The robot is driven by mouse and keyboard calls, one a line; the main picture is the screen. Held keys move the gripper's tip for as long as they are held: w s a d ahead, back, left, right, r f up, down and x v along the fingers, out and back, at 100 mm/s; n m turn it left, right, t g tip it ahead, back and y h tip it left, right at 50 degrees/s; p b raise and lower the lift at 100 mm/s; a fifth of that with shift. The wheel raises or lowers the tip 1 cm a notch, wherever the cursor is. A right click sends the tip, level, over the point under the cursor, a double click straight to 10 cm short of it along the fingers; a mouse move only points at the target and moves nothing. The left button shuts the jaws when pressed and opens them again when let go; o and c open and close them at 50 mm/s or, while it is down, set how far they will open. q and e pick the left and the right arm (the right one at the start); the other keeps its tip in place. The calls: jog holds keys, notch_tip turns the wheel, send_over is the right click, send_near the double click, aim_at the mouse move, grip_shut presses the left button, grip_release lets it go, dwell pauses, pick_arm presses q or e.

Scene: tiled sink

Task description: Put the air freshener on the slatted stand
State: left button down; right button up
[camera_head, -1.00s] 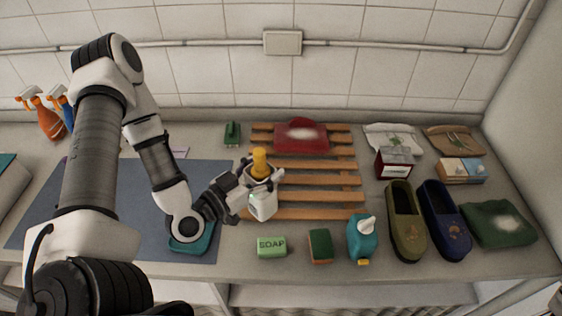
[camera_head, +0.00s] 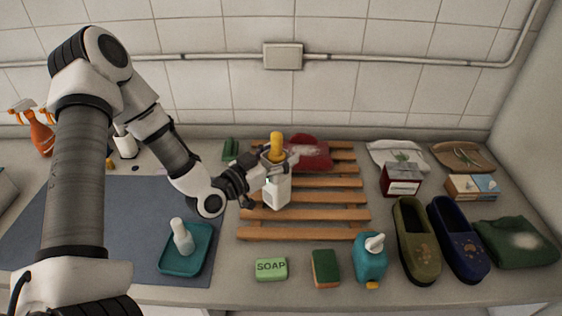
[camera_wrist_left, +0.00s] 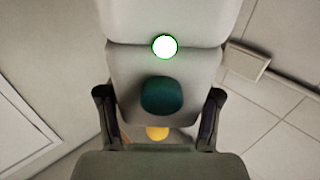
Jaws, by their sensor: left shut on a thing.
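The air freshener (camera_head: 277,194) is a pale white-grey block in my left gripper. My left gripper (camera_head: 272,172) is shut on it, over the wooden slatted stand (camera_head: 300,232). A yellow-orange knob (camera_head: 277,143) shows above the gripper. In the left wrist view the air freshener (camera_wrist_left: 162,65) fills the middle between the fingers, with a green-rimmed light and a dark teal oval on its face. The gripper hides part of it, and I cannot tell whether its bottom touches the slats. My right gripper is not in view.
A red cloth (camera_head: 310,155) lies on the back of the stand. Soap (camera_head: 271,269), a sponge (camera_head: 325,267) and a teal bottle (camera_head: 369,260) stand in front. Slippers (camera_head: 415,240) are at the right. The front and right slats are bare.

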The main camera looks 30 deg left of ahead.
pick_arm(q)
jog(key=shift+w+f, duration=0.15)
jog(key=shift+f, duration=1.25)
jog(key=shift+c, duration=0.7)
grip_release()
jog(key=shift+f, duration=0.15)
jog(key=v, duration=0.4)
jog(key=p+v, duration=0.3)
jog(key=v, duration=0.5)
jog(key=shift+p, duration=0.4)
